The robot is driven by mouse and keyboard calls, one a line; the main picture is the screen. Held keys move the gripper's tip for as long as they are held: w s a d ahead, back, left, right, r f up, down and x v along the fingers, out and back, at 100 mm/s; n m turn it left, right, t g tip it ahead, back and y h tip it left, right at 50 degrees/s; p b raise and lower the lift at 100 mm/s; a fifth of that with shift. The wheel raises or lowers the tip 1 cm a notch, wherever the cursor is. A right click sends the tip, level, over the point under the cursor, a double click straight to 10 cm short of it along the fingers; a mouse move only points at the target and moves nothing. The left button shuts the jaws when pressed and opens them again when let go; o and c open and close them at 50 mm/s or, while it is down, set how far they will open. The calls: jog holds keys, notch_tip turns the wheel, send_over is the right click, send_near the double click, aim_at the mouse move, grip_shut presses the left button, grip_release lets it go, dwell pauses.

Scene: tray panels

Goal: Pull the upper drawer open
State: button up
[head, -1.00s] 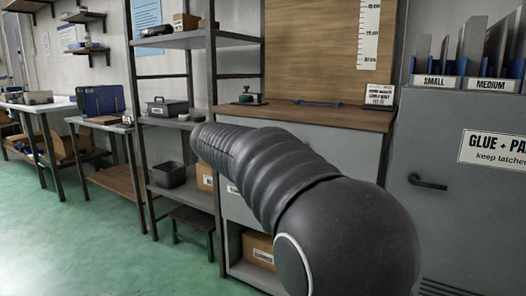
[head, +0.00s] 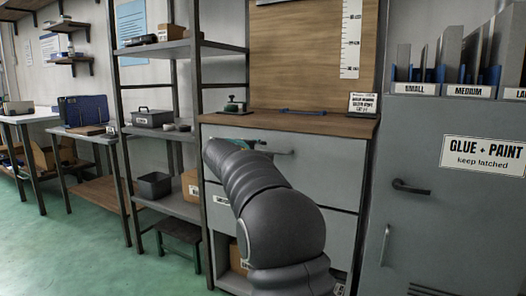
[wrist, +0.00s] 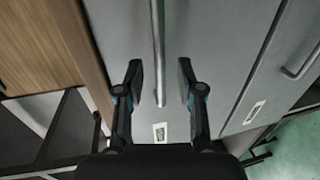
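The upper drawer (head: 335,165) is a grey front just under the wooden top, flush with the cabinet. Its bar handle (head: 283,152) shows in the head view just right of my arm. In the wrist view the handle (wrist: 158,60) runs between the two fingers of my gripper (wrist: 160,80). The fingers are apart, one on each side of the bar, with gaps on both sides. I cannot tell how far ahead of the fingertips the bar lies. In the head view my arm hides most of the gripper and part of the drawer front.
A lower drawer with its own handle (wrist: 302,62) is beside the upper one in the wrist view. The wooden worktop (head: 300,122) holds a blue bar and a small sign. A grey latched cabinet (head: 455,220) stands at right, an open shelf unit (head: 178,205) at left.

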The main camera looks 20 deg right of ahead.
jog(key=shift+x, duration=1.4)
grip_shut()
